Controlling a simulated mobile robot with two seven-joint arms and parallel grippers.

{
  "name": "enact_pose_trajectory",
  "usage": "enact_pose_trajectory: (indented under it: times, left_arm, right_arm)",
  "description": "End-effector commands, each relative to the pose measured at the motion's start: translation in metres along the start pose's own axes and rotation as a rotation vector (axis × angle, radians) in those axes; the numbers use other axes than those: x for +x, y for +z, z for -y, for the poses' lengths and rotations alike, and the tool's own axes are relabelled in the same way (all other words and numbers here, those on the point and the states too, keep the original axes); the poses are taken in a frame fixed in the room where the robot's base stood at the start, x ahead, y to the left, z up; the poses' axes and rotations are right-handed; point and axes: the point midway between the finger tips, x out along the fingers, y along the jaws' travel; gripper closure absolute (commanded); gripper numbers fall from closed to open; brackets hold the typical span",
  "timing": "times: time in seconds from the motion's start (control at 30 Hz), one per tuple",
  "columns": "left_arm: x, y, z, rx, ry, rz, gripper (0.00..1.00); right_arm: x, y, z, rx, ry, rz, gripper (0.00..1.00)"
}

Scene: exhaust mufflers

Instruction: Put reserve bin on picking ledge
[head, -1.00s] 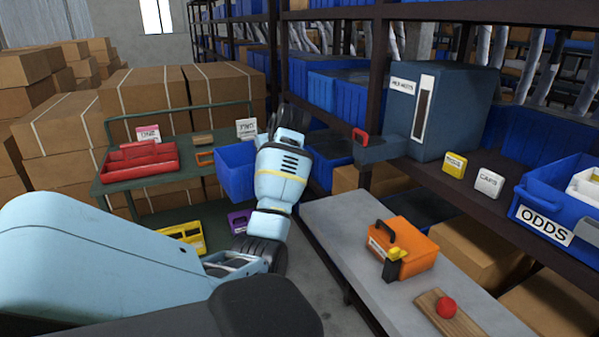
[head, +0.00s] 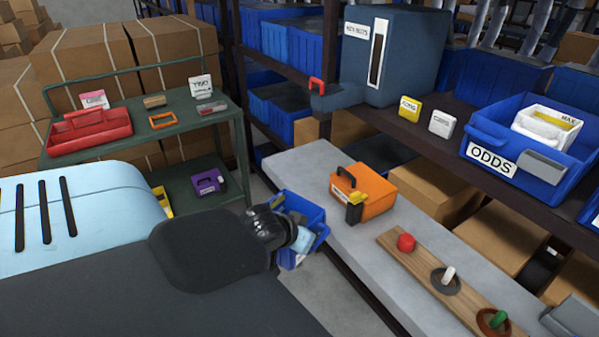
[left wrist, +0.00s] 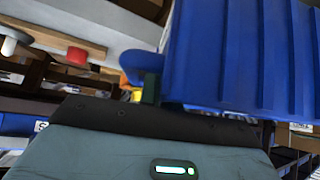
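The reserve bin, a blue open-topped bin (head: 303,208), is by the near left edge of the grey ledge (head: 310,157) in the head view. My left gripper (head: 287,230) is at the bin, partly hidden by my arm. In the left wrist view the ribbed blue wall of the bin (left wrist: 240,55) fills the upper right, close against the gripper (left wrist: 152,88). The gripper appears shut on the bin; its grip is mostly hidden. The bin appears held beside the ledge, not resting on it. My right gripper is not in view.
On the ledge stand an orange case (head: 368,192) and a wooden board (head: 425,270) with red, white and green knobs. The ledge's far left end is bare. A green cart (head: 160,130) with a red tray stands left. Shelving with an ODDS bin (head: 545,150) rises behind.

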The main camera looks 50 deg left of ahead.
Motion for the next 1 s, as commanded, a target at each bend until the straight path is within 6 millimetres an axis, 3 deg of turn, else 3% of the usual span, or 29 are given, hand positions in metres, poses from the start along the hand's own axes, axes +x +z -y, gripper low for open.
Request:
enact_pose_trajectory:
  times: [0.03,0.1,0.2,0.3,0.4,0.63,1.0]
  left_arm:
    - [-0.005,0.021,-0.021,0.035,0.038,0.004,1.0]
    - [-0.012,0.044,-0.049,0.077,0.084,0.002,1.0]
    - [-0.026,0.07,-0.087,0.123,0.133,-0.003,1.0]
    - [-0.043,0.081,-0.123,0.141,0.156,-0.01,1.0]
    - [-0.054,0.081,-0.145,0.144,0.151,-0.012,1.0]
    - [-0.066,0.077,-0.168,0.136,0.135,-0.008,1.0]
    - [-0.066,0.078,-0.17,0.137,0.13,-0.004,1.0]
  right_arm:
    - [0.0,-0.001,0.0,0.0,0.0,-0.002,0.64]
    - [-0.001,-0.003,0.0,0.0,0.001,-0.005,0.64]
    - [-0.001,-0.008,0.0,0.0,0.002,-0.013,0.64]
    - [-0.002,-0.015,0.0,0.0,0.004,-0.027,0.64]
    - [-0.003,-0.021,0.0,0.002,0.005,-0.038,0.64]
    - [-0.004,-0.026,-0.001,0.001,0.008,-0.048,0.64]
    - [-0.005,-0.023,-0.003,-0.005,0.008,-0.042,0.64]
